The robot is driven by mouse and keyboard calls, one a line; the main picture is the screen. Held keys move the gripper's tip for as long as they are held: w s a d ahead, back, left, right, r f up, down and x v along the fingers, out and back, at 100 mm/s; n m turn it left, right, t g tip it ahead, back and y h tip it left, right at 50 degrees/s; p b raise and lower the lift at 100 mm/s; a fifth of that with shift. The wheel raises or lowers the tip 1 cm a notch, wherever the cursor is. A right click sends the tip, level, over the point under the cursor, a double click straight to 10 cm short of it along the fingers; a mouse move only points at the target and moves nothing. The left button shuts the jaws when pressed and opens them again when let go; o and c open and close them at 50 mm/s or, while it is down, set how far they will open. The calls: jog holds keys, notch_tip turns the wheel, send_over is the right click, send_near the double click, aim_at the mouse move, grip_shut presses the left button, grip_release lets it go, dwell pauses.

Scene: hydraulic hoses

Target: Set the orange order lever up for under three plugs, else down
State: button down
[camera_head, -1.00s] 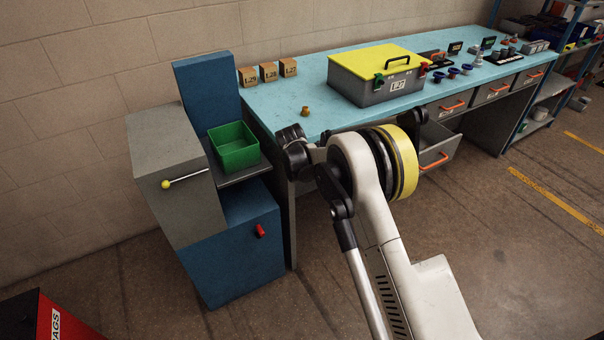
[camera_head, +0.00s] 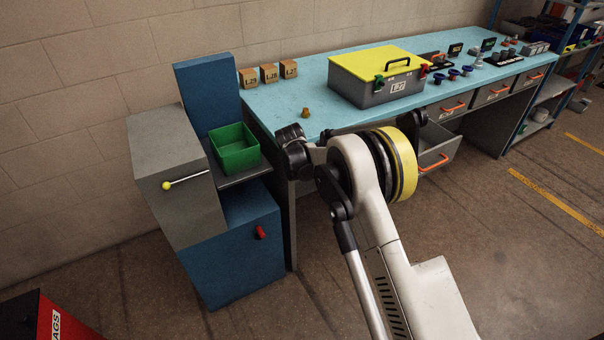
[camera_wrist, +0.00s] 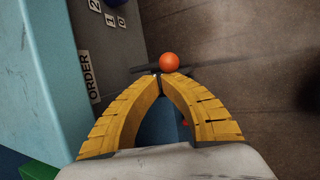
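The orange ball knob of the order lever (camera_wrist: 169,62) shows in the wrist view, right at the tips of my gripper (camera_wrist: 160,76). The two yellow fingers curve together and their tips meet or nearly meet. I cannot tell whether they pinch the lever. A plate reading ORDER (camera_wrist: 90,76) is left of the knob, with number tags 2, 1 and 0 (camera_wrist: 110,19) above it. In the head view my arm hides the lever and fingers. Small blue-topped fittings (camera_head: 453,73) stand on the bench; I cannot tell whether they are the plugs.
The blue bench (camera_head: 300,92) carries a yellow-lidded grey case (camera_head: 365,92), tagged blocks (camera_head: 268,73) and a brass fitting (camera_head: 305,112). A drawer (camera_head: 438,152) stands open beside my arm. A green bin (camera_head: 236,150) and a yellow-knobbed lever (camera_head: 183,180) are at left.

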jog(key=shift+r, duration=0.1)
dwell(0.8)
jog(key=shift+r+p, duration=0.3)
jog(key=shift+r, duration=0.4)
jog(key=shift+d, duration=0.1)
jog(key=shift+f, duration=0.1)
jog(key=s+a+r+p, duration=0.1)
jog(key=s+a+r, duration=0.2)
jog(key=r, duration=0.3)
jog(key=shift+s+a, duration=0.3)
jog(key=shift+s, duration=0.45)
jog(key=shift+r, duration=0.1)
